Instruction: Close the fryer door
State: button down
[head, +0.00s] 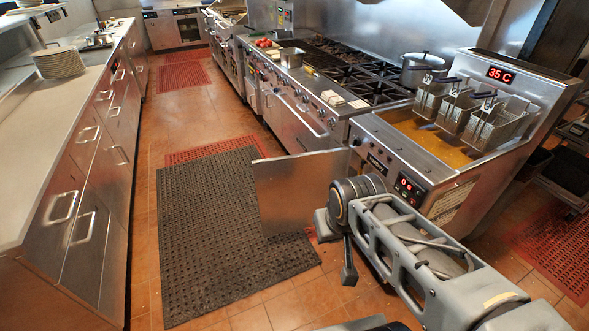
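The fryer (455,185) stands at the right with yellow oil, wire baskets (457,108) and a red display reading 35 C. Its flat steel door (298,190) stands open, swung out to the left of the fryer front over the floor mat. My arm reaches in from the lower right and covers the front of the fryer and part of the door's right side. A dark narrow part, seemingly a finger of my gripper (349,265), shows below the arm's joint, right of the door. The rest of my gripper is hidden behind the arm. I cannot tell whether it touches the door.
A black perforated mat (215,235) lies on the tiled aisle. A steel counter with drawers (85,165) runs along the left. Stoves (340,75) with a pot (422,70) line the right side.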

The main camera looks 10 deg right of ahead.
aim_at(290, 189)
jog(key=u, duration=0.95)
jog(key=i, duration=3.65)
jog(key=z, duration=4.1)
jog(key=k, duration=0.5)
jog(key=u, duration=1.1)
jog(key=i, duration=0.25)
jog(key=u, duration=0.15)
